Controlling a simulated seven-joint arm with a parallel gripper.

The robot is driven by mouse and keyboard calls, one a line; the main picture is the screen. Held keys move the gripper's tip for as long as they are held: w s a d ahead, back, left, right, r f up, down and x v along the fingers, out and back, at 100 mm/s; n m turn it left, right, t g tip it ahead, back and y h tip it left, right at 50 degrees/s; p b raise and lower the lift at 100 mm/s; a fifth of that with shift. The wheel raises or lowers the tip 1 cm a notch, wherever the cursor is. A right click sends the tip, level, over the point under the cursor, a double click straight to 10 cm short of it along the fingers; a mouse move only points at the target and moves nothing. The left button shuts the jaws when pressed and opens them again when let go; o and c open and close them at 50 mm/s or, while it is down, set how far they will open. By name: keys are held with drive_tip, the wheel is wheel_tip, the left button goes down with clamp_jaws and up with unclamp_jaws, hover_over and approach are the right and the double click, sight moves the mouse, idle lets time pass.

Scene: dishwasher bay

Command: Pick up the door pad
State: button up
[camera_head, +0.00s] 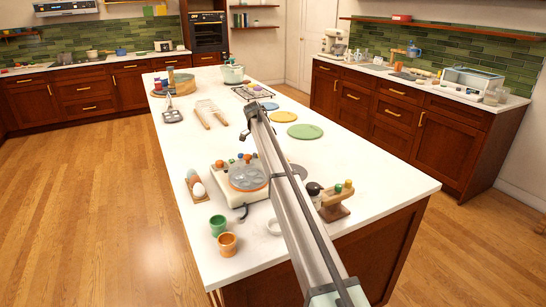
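I cannot pick out anything that is clearly a door pad. Flat round discs lie on the white island top (375,175), to the right of my arm: a green disc (305,131), a yellow disc (283,116) and a blue disc (270,106). A grey disc (299,171) is partly hidden by my arm. My long silver arm reaches from the bottom edge up over the island. A small dark hooked part, seemingly my gripper (245,132), is at its far end, left of the yellow and green discs. Its fingers are too small to read.
Left of my arm stand a round-topped appliance (247,176), an egg holder (196,187), a green cup (217,225) and an orange cup (228,243). A wooden stand with bottles (334,203) is close on the right. The island's right front is clear.

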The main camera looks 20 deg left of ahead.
drive_tip(key=shift+f, duration=0.2)
idle(0.3)
drive_tip(key=shift+c, duration=0.3)
drive_tip(key=c, duration=1.1)
drive_tip(key=shift+o, duration=0.2)
drive_tip(key=shift+r, duration=0.1)
wheel_tip(320, 180, up, 10)
drive_tip(key=shift+r, duration=0.15)
